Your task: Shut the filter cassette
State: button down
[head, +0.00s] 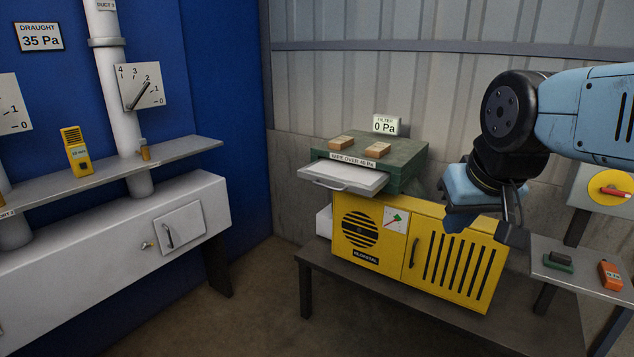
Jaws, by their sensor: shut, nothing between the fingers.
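The filter cassette (345,177) is a flat white tray with a handle on its front. It sticks out of the front of the green filter box (405,170), on top of a yellow cabinet (390,250). A label strip runs along the box's front edge above the cassette. My gripper (485,222) is at the right of the green box, in front of the yellow cabinet's upper right part, apart from the cassette. Its fingers point down and it is shut and empty.
Two small wooden blocks (342,142) (377,149) lie on the green box. A grey side table (575,272) with small items stands at the right. A white bench (120,240) is at the left, with open floor between.

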aim_at(335, 176)
jog(key=z, duration=0.05)
jog(key=i, duration=1)
jog(key=u, duration=0.1)
